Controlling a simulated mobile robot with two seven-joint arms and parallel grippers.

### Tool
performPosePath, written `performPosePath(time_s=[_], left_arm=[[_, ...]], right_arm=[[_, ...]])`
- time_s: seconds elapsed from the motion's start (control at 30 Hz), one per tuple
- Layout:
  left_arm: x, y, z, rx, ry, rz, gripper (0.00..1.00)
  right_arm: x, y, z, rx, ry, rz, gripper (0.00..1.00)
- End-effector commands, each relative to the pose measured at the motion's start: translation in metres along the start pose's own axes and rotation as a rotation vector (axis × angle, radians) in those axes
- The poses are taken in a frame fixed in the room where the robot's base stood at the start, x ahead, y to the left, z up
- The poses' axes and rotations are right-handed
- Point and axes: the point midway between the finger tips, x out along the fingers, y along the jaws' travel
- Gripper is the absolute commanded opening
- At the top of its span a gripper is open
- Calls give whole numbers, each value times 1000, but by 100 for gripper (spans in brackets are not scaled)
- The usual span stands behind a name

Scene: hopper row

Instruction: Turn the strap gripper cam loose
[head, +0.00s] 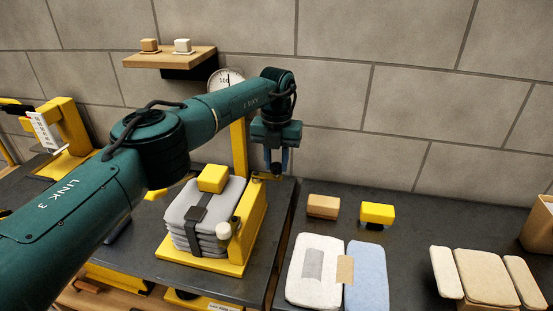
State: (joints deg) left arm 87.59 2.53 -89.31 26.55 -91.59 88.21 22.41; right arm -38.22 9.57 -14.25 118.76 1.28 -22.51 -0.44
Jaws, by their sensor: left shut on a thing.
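A stack of grey folded pads (188,217) sits in a yellow frame (252,222) on the dark bench. A dark strap with a square black buckle (197,214) runs over it, and a yellow block (212,178) lies on top. A pale round knob (223,231) is at the frame's front right. I cannot tell which part is the cam. My left gripper (276,170) points down behind and right of the stack, near the foot of a yellow post (239,147). It is shut on a small dark part, mostly hidden by the fingers. My right gripper is out of view.
A round dial (226,81) is beside the post, below a wooden shelf (170,57) with two small blocks. A tan block (323,206), a yellow block (377,213), white pad (314,270), blue pad (367,277) and beige pads (486,279) lie on the right bench.

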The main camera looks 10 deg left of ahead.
Motion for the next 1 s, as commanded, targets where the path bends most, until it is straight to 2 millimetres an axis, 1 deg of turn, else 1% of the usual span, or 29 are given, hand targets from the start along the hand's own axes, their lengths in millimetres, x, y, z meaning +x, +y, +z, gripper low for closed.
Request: performPosePath(time_s=[0.4,0.43,0.6,0.7,0.9,1.0], left_arm=[[-1,0,2,-13,-7,-2,0],[-2,0,2,-13,-7,-2,27],[-1,0,1,-11,-5,-2,41],[-1,0,1,-11,-4,-1,48],[-1,0,1,-10,-3,-1,48],[-5,0,1,-10,-4,-1,48]], right_arm=[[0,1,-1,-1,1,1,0],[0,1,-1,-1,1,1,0],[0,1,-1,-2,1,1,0],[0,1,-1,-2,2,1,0],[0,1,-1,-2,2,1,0],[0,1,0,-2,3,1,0]])
